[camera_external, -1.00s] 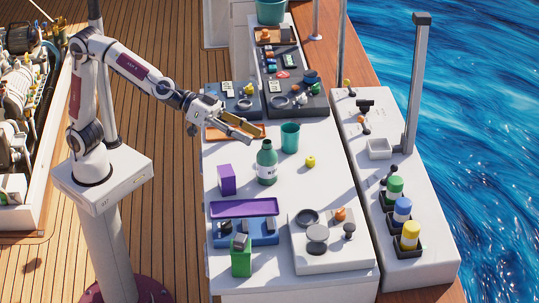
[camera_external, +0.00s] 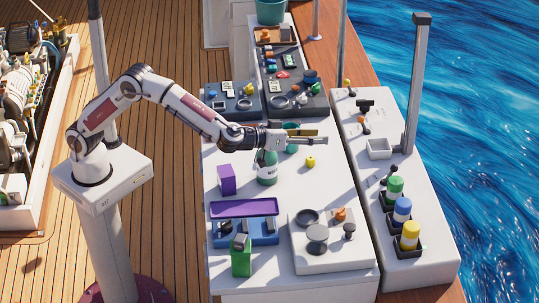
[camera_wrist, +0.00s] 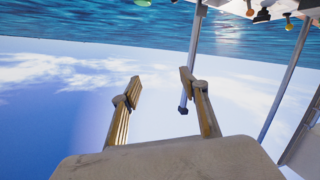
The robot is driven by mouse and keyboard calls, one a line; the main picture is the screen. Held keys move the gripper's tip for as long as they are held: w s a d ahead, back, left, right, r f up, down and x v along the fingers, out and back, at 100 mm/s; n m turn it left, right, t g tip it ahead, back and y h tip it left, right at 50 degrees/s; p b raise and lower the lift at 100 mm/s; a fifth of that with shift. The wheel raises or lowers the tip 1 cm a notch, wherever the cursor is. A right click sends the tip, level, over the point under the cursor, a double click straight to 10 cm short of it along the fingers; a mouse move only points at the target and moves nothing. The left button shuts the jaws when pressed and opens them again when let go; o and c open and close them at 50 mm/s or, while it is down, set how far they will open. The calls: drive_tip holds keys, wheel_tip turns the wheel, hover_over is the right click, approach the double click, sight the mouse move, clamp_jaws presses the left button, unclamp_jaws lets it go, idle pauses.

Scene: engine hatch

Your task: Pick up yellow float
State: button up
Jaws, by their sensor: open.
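The yellow float (camera_external: 310,161) is a small round yellow thing on the white table (camera_external: 330,200), right of the green bottle (camera_external: 267,172). My gripper (camera_external: 324,137) is above the table in the external view, behind the float in the picture and apart from it. It points right, towards the water. Its jaws are open and empty; in the wrist view the two fingers (camera_wrist: 160,98) stand wide apart with only sky and a grey post between them. The float cannot be made out in the wrist view. The teal cup (camera_external: 291,149) is partly hidden by my gripper.
A purple box (camera_external: 227,179) stands left of the bottle. A blue tray with a purple top (camera_external: 245,208), a green box (camera_external: 241,258) and a white panel with knobs (camera_external: 331,262) are at the front. A tall grey post (camera_external: 414,90) rises at the right.

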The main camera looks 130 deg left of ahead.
drive_tip(key=s+a+f+n+g+y, duration=0.1)
drive_tip(key=s+a+f+n+g, duration=0.15)
drive_tip(key=f, duration=0.35)
drive_tip(key=s+a+f+n+g, duration=0.1)
drive_tip(key=s+a+f+g, duration=0.15)
drive_tip(key=a+f, duration=0.2)
drive_tip(key=n+g, duration=0.2)
drive_tip(key=g, duration=0.4)
approach(310, 158)
drive_tip(key=shift+s+a+h, duration=0.3)
drive_tip(key=shift+a, duration=0.1)
drive_tip(key=shift+a, duration=0.1)
drive_tip(key=shift+x, duration=1.2)
drive_tip(key=shift+w+x, duration=0.15)
drive_tip(key=shift+x, duration=0.65)
drive_tip(key=shift+w+x, duration=0.15)
drive_tip(key=shift+x, duration=1.7)
